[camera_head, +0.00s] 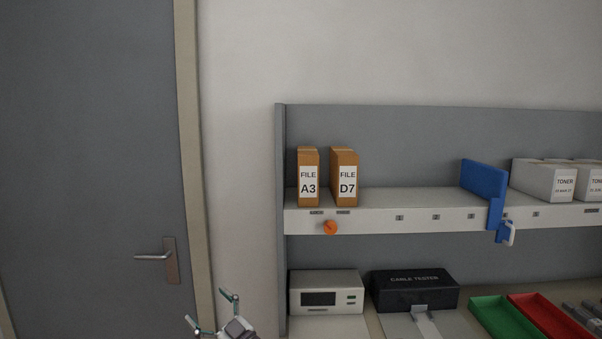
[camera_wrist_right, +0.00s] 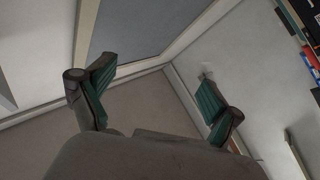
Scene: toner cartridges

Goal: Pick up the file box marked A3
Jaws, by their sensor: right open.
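The file box marked A3 (camera_head: 308,177) is a narrow orange-brown box with a white label. It stands upright at the left end of the upper shelf (camera_head: 370,218) in the head view. A similar box marked D7 (camera_head: 345,177) stands to its right with a small gap between them. My right gripper (camera_head: 213,313) is at the bottom of the head view, below and left of the shelf, well apart from both boxes. Its green-padded fingers are spread and empty in the right wrist view (camera_wrist_right: 150,90). My left gripper does not show.
A blue divider (camera_head: 484,180) and white toner boxes (camera_head: 546,180) stand further right on the shelf. An orange knob (camera_head: 330,227) is on the shelf front. Below are a white device (camera_head: 325,292), a black cable tester (camera_head: 414,290) and green (camera_head: 503,317) and red trays (camera_head: 543,317). A grey door (camera_head: 90,150) is left.

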